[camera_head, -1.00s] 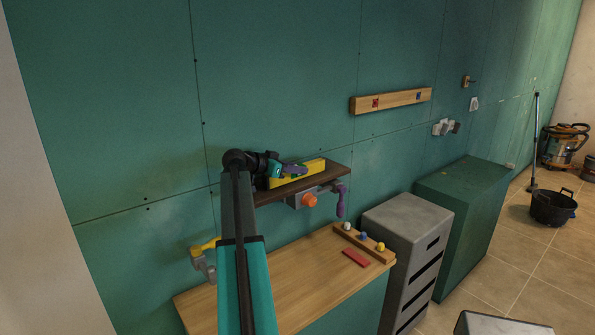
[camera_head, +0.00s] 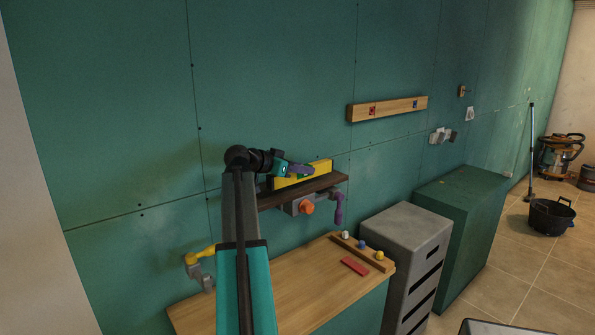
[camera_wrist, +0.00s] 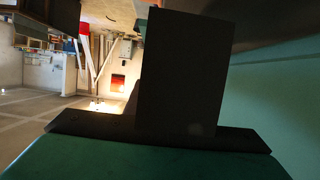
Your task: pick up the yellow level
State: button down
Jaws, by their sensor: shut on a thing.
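The yellow level (camera_head: 319,170) is at the dark wall shelf (camera_head: 325,183), just above its top or barely touching it; I cannot tell which. My gripper (camera_head: 299,170) is shut on the level from the front, and its teal and purple parts cover the level's middle. In the wrist view a dark gripper part (camera_wrist: 185,75) fills the centre, and I cannot make out the level there.
A clamp with an orange knob (camera_head: 307,207) and purple handle hangs under the shelf. Below is a wooden worktop (camera_head: 290,290) with a peg rail (camera_head: 362,250) and red block (camera_head: 355,266). A grey cabinet (camera_head: 405,240) stands to the right. A wooden rail (camera_head: 388,108) is on the wall.

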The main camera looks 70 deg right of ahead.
jog(key=s+a+r+b, duration=0.1)
jog(key=s+a+b, duration=0.1)
jog(key=s+a, duration=0.4)
jog(key=s, duration=0.3)
jog(key=shift+s+b, duration=0.3)
jog(key=shift+w+r, duration=0.1)
